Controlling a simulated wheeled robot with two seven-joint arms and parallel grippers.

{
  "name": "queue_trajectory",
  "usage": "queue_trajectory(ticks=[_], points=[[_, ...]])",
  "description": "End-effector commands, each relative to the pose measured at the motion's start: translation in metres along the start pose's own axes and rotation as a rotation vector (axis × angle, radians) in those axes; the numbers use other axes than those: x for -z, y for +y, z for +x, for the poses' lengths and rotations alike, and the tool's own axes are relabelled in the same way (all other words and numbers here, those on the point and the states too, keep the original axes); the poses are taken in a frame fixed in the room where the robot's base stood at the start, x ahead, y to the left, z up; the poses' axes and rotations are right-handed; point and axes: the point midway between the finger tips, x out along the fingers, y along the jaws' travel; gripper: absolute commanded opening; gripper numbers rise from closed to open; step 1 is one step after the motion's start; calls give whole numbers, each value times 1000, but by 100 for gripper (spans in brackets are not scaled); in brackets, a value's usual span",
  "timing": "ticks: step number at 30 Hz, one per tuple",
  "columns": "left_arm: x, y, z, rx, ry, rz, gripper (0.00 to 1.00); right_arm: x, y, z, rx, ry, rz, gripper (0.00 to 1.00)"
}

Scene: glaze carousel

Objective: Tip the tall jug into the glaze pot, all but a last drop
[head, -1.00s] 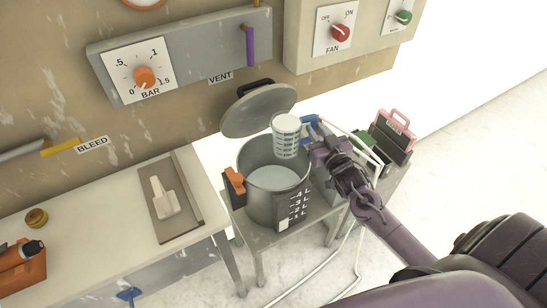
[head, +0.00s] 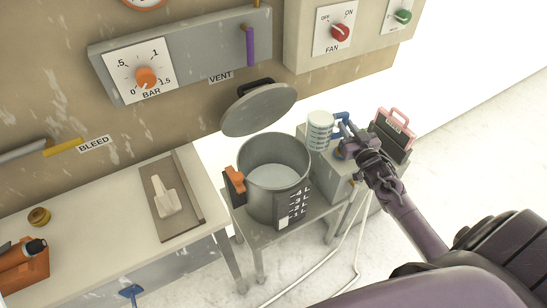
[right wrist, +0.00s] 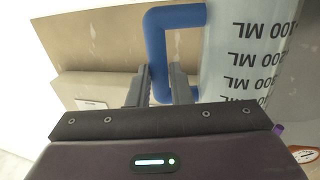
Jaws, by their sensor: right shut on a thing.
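The tall jug (head: 320,130) is clear with dark measuring marks and a blue handle (right wrist: 157,50). My right gripper (head: 345,142) is shut on that handle, with its fingers on either side of it in the right wrist view. The jug is held nearly upright, to the right of the glaze pot (head: 250,201). The pot is a grey metal cylinder with a level scale on its front and an orange handle on its left. Pale liquid (head: 275,178) shows inside it. How much the jug holds cannot be told. My left gripper is not in view.
The round lid (head: 259,110) stands raised behind the pot. The pot is on a small metal stand (head: 262,236). A grey box (head: 335,180) stands right of it, with a pink-handled case (head: 394,135) beyond. A white bench (head: 100,222) is at left.

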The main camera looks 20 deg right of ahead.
Motion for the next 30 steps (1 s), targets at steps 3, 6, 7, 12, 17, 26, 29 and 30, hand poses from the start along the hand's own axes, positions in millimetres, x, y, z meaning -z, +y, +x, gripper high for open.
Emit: queue_trajectory(ticks=[3, 6, 7, 12, 17, 26, 29, 30], points=[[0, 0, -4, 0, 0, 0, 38, 10, -2, 1, 1, 11, -23, 0], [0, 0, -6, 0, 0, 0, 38, 13, -4, 1, 2, 10, -49, 0], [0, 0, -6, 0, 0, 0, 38, 14, -4, 1, 1, 9, -57, 0], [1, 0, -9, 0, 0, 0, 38, 19, -7, 1, -1, 9, -100, 0], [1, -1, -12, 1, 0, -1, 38, 25, -10, 1, 1, 10, -140, 0], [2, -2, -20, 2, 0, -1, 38, 39, -17, 1, 0, 11, -231, 0], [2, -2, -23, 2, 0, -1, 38, 45, -21, 1, 0, 11, -277, 0], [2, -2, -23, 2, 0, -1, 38, 46, -22, 1, -1, 10, -290, 0]])
